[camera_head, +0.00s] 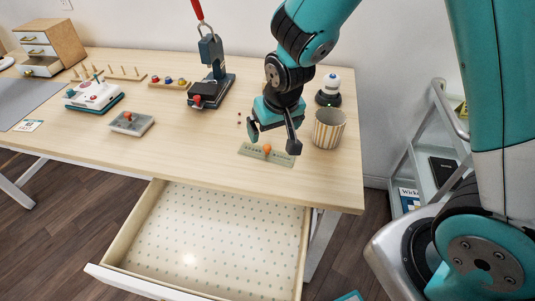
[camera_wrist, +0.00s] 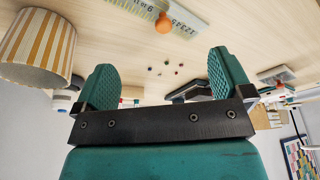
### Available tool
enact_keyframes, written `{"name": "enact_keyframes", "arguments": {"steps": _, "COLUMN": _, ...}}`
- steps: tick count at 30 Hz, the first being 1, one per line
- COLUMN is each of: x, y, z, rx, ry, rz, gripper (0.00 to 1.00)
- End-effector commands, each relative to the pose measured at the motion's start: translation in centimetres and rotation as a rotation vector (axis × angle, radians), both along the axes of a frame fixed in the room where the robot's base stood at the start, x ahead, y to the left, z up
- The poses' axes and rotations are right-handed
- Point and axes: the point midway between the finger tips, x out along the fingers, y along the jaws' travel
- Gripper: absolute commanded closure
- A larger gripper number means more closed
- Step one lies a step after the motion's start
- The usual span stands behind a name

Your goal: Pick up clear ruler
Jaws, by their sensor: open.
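The clear ruler (camera_head: 282,160) lies flat on the table near its front edge, with printed numbers and an orange knob (camera_head: 267,148) standing on it. In the wrist view the ruler (camera_wrist: 140,10) is at the top and partly cut off, with the orange knob (camera_wrist: 163,24) at its edge. My gripper (camera_head: 273,138) is open and empty, above the table around the ruler's far side. In the wrist view its two green fingers stand wide apart with nothing between them (camera_wrist: 165,78). I cannot tell its exact height above the ruler.
A striped cup (camera_head: 328,128) stands just right of the ruler; it also shows in the wrist view (camera_wrist: 35,45). A dark press (camera_head: 212,85) stands behind to the left. An open, empty drawer (camera_head: 205,235) juts out below the table front.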

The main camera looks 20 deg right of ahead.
Motion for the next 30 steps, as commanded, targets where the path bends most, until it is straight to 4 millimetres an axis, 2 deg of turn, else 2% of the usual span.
{"name": "enact_keyframes", "arguments": {"steps": 1, "x": 0.3, "y": 0.0, "z": -1.2, "rx": -0.001, "ry": 0.005, "rz": -0.001, "gripper": 0.03}}
{"name": "enact_keyframes", "arguments": {"steps": 3, "x": 0.6, "y": 0.0, "z": -2.2, "rx": 0.000, "ry": 0.003, "rz": -0.001, "gripper": 0.03}}
{"name": "enact_keyframes", "arguments": {"steps": 11, "x": 1.3, "y": -0.1, "z": -4.1, "rx": 0.001, "ry": 0.001, "rz": -0.002, "gripper": 0.03}}
{"name": "enact_keyframes", "arguments": {"steps": 19, "x": 2.3, "y": -0.3, "z": -7.9, "rx": 0.000, "ry": 0.002, "rz": -0.002, "gripper": 0.03}}
{"name": "enact_keyframes", "arguments": {"steps": 22, "x": 2.5, "y": -0.3, "z": -8.6, "rx": 0.001, "ry": 0.001, "rz": -0.002, "gripper": 0.03}}
{"name": "enact_keyframes", "arguments": {"steps": 29, "x": 2.6, "y": -0.2, "z": -8.6, "rx": 0.002, "ry": -0.001, "rz": -0.002, "gripper": 0.03}}
{"name": "enact_keyframes", "arguments": {"steps": 30, "x": 2.6, "y": -0.2, "z": -8.6, "rx": 0.001, "ry": -0.001, "rz": -0.001, "gripper": 0.12}}
